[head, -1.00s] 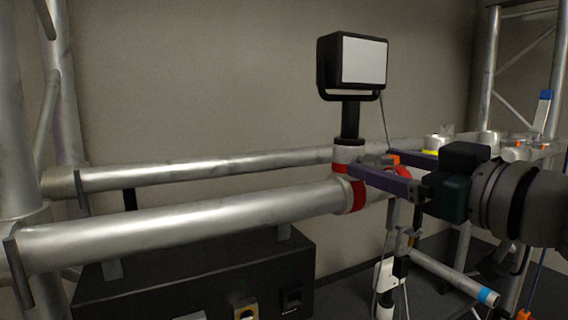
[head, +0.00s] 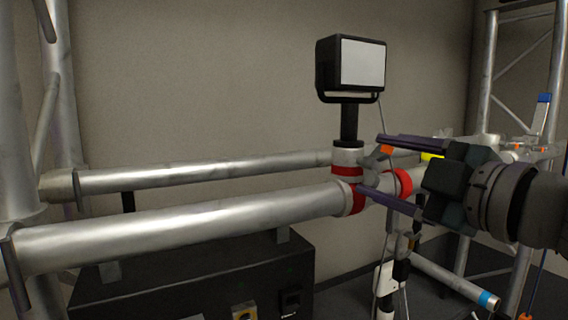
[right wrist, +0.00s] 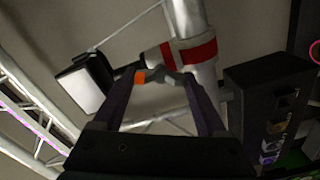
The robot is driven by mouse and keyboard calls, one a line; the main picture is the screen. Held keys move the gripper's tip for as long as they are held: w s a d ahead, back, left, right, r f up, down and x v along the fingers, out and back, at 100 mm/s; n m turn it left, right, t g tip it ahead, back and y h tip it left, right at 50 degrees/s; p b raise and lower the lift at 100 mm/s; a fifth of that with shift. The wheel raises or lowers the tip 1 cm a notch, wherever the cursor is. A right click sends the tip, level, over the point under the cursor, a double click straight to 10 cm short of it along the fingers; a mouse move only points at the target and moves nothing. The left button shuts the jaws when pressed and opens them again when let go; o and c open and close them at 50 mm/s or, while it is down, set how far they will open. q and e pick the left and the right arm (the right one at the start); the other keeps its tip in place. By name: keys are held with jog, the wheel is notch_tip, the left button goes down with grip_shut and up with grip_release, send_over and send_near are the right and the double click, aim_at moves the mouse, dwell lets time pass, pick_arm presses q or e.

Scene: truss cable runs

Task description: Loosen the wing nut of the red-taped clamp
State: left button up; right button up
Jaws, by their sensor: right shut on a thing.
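The red-taped clamp (head: 347,157) sits on the front silver tube, under a lamp, with red bands around it. It also shows in the right wrist view (right wrist: 198,53). Its grey wing nut (right wrist: 163,76) lies between the fingertips of my right gripper (head: 374,163), which comes in from the right. The gripper's two purple fingers straddle the nut, one above and one below in the head view, and are shut on it. An orange piece (right wrist: 140,77) shows at one fingertip. The fingers partly hide the nut in the head view. My left gripper is not in view.
The lamp (head: 350,62) stands upright above the clamp. A second tube (head: 230,172) runs behind the front tube (head: 180,228). A black case (head: 200,275) stands below. Cables hang below and right of the clamp. A yellow-marked part (head: 432,156) lies farther right.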

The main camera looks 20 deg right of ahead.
jog(key=n, duration=1.2)
jog(key=shift+n+p, duration=0.4)
jog(key=n, duration=0.6)
jog(key=shift+f, duration=0.1)
jog(key=n, duration=0.5)
jog(key=shift+o, duration=0.2)
jog(key=shift+d+n, duration=0.1)
jog(key=shift+n, duration=0.3)
jog(key=o, duration=1.3)
jog(key=shift+c, duration=0.2)
